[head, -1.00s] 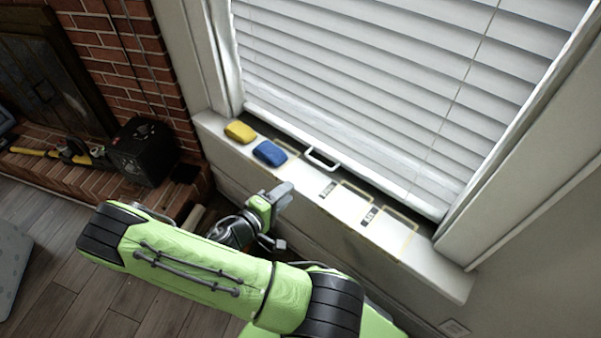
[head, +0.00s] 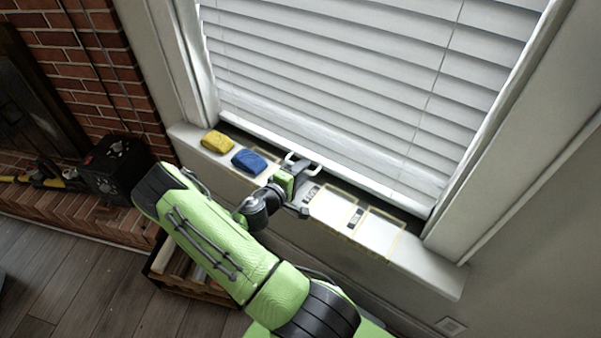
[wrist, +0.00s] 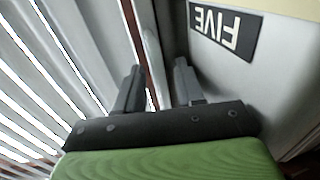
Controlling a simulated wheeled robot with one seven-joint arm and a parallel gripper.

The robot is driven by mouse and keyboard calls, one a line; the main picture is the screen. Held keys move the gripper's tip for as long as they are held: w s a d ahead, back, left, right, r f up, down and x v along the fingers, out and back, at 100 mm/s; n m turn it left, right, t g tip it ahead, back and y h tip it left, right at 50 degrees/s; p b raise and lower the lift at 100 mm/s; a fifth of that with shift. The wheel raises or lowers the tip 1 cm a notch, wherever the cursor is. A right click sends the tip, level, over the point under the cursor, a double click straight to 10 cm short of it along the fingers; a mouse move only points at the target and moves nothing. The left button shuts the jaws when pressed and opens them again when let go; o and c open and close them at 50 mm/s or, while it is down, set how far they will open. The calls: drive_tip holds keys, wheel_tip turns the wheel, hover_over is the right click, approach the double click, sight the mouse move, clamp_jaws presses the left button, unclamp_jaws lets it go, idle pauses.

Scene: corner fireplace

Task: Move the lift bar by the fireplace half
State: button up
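The lift bar (head: 313,168) is a white loop handle at the bottom of the white blind, just above the sill. My gripper (head: 291,170) is at it in the head view and covers part of it. In the wrist view my gripper (wrist: 158,68) has its two grey fingers apart. A white strip that looks like the lift bar (wrist: 152,45) lies between or just beyond the fingertips. I cannot tell whether either finger touches it.
A yellow sponge-like block (head: 217,142) and a blue one (head: 249,161) lie on the white sill (head: 440,275) left of my gripper. Outlined patches with dark labels (head: 355,218) lie to its right; one label reads FIVE (wrist: 222,28). A black box (head: 112,168) stands on the brick hearth.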

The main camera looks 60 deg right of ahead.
clamp_jaws()
wheel_tip(320, 180, up, 49)
drive_tip(key=p, duration=3.3)
drive_tip(key=shift+p, duration=0.4)
drive_tip(key=shift+f, duration=0.1)
unclamp_jaws()
drive_tip(key=b+v, duration=0.1)
drive_tip(key=v, duration=1.4)
drive_tip(key=shift+a, duration=0.4)
